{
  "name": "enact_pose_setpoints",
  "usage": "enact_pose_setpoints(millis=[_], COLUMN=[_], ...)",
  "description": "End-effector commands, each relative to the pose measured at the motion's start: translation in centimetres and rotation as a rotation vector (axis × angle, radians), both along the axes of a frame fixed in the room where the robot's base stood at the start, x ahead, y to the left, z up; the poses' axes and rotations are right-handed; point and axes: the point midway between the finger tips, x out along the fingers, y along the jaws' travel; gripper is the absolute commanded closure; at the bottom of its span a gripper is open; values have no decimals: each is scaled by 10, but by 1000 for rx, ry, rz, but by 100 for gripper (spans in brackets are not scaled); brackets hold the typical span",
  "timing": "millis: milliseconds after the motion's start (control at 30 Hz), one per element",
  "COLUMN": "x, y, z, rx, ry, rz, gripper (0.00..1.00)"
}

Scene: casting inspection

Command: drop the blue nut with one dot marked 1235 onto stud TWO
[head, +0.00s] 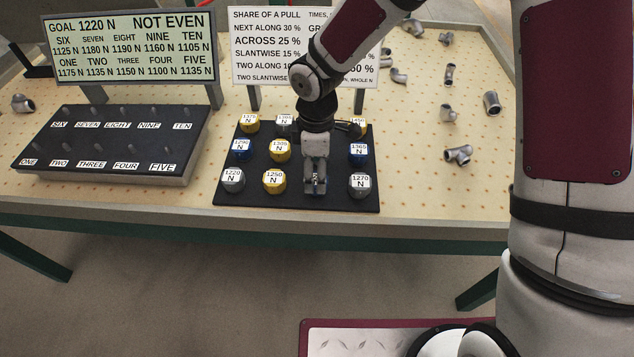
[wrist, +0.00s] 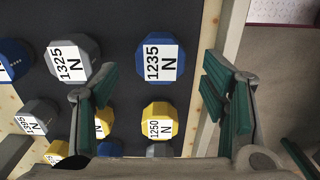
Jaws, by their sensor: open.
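The blue nut marked 1235 N (wrist: 160,60) sits on the dark mat in the wrist view, label up. Its dot mark cannot be made out. My gripper (wrist: 158,86) is open and empty over it, one finger to each side. In the head view my gripper (head: 314,187) is low over the mat's front row and hides this nut. Stud TWO is on the dark sloping rack at the left, above its label TWO (head: 59,163). The stud looks bare and is small and dark.
The mat (head: 215,198) holds other nuts close by: yellow 1250 (head: 274,181), grey 1270 (head: 360,185), grey 1325 (wrist: 72,58). A goal sign (head: 130,45) stands behind the rack (head: 110,180), a white text board (head: 265,40) behind the mat. Pipe fittings (head: 458,154) lie at right.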

Motion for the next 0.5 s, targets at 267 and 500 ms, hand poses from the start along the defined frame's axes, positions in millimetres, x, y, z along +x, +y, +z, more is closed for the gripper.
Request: enact_pose_setpoints(millis=[267,500], x=[-1,0], y=[-1,-1], z=[-38,-42], rx=[0,2], ry=[2,0], rz=[0,-1], gripper=[33,33])
